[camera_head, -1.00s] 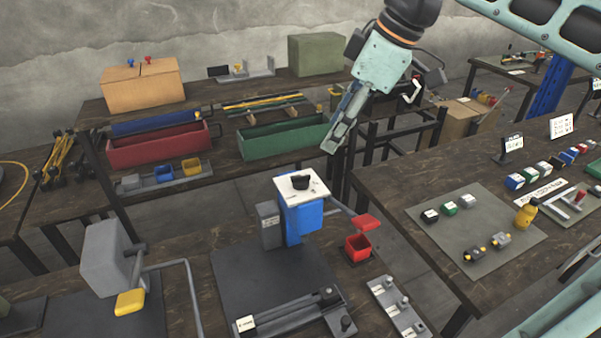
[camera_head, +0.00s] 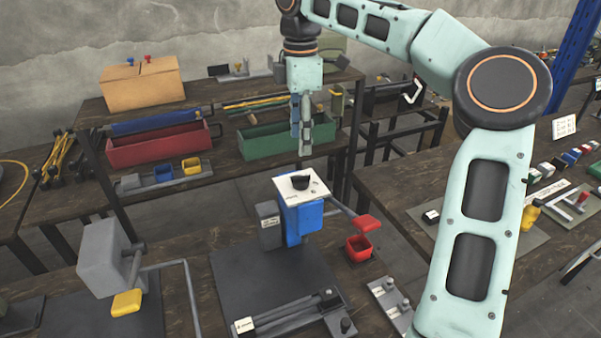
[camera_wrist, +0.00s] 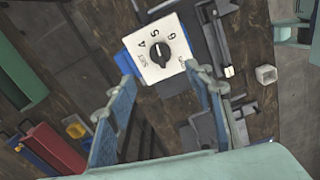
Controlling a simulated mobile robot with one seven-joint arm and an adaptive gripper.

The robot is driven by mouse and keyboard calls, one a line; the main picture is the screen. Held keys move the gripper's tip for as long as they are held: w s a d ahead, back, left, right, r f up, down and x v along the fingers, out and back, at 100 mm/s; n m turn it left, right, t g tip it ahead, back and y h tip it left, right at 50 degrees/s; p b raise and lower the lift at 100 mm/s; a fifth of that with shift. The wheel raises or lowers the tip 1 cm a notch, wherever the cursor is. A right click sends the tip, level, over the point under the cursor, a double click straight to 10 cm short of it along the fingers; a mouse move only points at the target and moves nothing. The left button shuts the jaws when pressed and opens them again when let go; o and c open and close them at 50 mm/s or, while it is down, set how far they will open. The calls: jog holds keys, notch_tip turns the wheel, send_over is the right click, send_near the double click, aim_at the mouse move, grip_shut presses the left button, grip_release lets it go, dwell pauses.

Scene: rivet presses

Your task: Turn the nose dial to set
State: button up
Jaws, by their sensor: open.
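The nose dial is a black knob (camera_head: 300,182) on a white plate (camera_head: 294,193) on top of a blue press head (camera_head: 303,220). In the wrist view the dial (camera_wrist: 160,54) carries a pale pointer line, and the plate around it (camera_wrist: 144,68) bears numbers such as 4, 5 and 6 and the word SET at lower left. My gripper (camera_head: 304,152) hangs straight down above and behind the dial, apart from it. In the wrist view my gripper (camera_wrist: 156,90) is open and empty, its blue-grey fingers on either side of the plate's near edge.
A red lever pad (camera_head: 368,223) and a red cup (camera_head: 358,248) stand right of the press head. A grey press with a yellow pad (camera_head: 127,303) is at left. Red (camera_head: 160,150) and green (camera_head: 255,142) bins sit behind. My arm covers part of the right table.

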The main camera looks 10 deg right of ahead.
aim_at(301, 180)
notch_tip(301, 180, down, 10)
jog(key=shift+f, duration=0.25)
dwell(0.3)
jog(key=c, duration=1.2)
jog(key=shift+o, duration=0.2)
